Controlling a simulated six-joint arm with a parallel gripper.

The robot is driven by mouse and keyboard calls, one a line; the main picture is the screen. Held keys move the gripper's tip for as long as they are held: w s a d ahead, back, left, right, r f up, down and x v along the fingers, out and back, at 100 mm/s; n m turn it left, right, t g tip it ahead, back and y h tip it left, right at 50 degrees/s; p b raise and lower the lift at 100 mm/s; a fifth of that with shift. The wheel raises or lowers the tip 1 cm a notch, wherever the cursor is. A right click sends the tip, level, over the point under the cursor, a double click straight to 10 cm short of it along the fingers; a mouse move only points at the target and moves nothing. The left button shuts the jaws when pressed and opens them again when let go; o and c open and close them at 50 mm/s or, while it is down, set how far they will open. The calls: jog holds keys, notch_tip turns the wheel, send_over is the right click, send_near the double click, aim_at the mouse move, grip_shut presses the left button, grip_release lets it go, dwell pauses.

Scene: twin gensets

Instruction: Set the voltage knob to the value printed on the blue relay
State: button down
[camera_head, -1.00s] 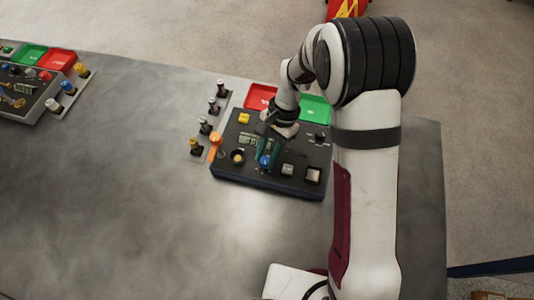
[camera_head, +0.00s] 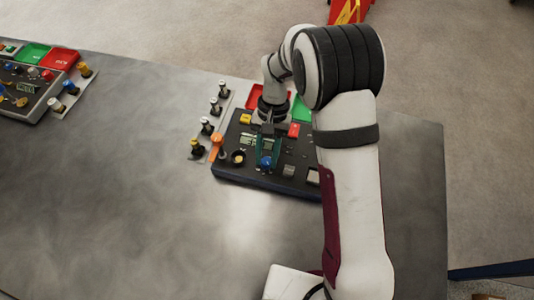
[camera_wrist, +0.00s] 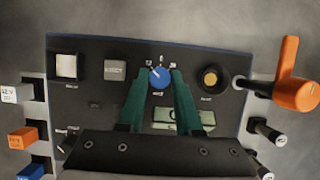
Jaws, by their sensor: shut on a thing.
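The blue voltage knob (camera_wrist: 160,78) is on the black control panel (camera_wrist: 105,93), with small scale marks around its far side. A pale pointer line shows on it, but I cannot read its value. My gripper (camera_wrist: 161,74) has its two green fingers on either side of the knob, shut on it. The head view also shows the knob (camera_head: 265,161) between the fingertips of my gripper (camera_head: 265,158). A blue relay (camera_wrist: 33,170) is partly in view at the lower left of the wrist view. Its print is not legible.
A white block marked 12V (camera_wrist: 17,93) and an orange block (camera_wrist: 23,136) line the panel's left side in the wrist view. An orange handle (camera_wrist: 298,88) stands up at right. A second panel (camera_head: 22,98) lies far left on the grey table (camera_head: 130,200).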

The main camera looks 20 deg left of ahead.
jog(key=c, duration=0.6)
grip_release()
jog(key=v, duration=1.5)
jog(key=shift+w+r, duration=0.25)
jog(key=shift+r, duration=0.1)
